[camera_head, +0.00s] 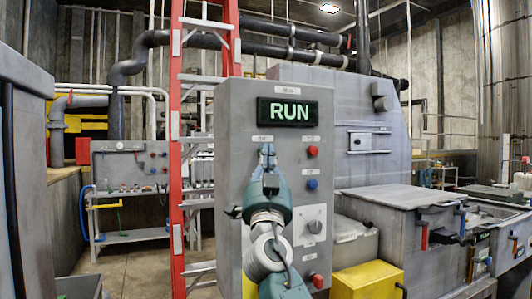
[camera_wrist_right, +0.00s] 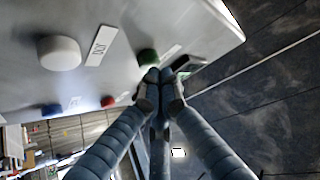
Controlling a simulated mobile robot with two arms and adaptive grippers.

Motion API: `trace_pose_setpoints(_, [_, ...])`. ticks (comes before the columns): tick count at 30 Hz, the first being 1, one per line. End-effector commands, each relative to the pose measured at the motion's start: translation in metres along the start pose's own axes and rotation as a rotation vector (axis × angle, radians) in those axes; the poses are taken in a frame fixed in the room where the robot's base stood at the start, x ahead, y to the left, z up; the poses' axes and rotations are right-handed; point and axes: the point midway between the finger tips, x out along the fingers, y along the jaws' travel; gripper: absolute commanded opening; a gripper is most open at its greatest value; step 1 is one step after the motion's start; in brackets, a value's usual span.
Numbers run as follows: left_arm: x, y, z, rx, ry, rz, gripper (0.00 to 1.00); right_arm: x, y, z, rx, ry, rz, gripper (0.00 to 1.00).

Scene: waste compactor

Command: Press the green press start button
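The green press start button (camera_wrist_right: 148,57) sticks out of a grey control panel (camera_head: 238,120); in the right wrist view it is right beyond my fingertips. In the head view my gripper mostly hides it, under a small label. My right gripper (camera_head: 268,160) has its fingers together, with nothing seen between them, and points at the button; the tips also show in the right wrist view (camera_wrist_right: 160,82). They are at or very near the button, and I cannot tell whether they touch. The panel's display (camera_head: 290,112) is lit with green "RUN". My left gripper is not in view.
The panel also carries a red button (camera_head: 312,151), a blue button (camera_head: 312,184) and a knob (camera_head: 315,227). A red ladder (camera_head: 176,150) stands left of it. A yellow box (camera_head: 366,281) and grey machinery (camera_head: 405,207) stand to the right.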

Motion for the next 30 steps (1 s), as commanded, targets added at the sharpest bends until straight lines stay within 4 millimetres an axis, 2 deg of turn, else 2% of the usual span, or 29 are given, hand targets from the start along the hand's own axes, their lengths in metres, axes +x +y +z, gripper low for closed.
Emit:
trace_pose_setpoints(8, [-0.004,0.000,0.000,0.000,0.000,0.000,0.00,-0.010,0.000,-0.009,0.001,-0.001,0.000,0.00])
trace_pose_setpoints(20, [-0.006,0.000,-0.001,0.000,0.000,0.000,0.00,-0.012,0.000,-0.011,0.000,0.000,0.000,0.00])
trace_pose_setpoints(30, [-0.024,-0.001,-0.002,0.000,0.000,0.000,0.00,-0.034,-0.001,-0.036,0.002,0.000,0.000,0.00])
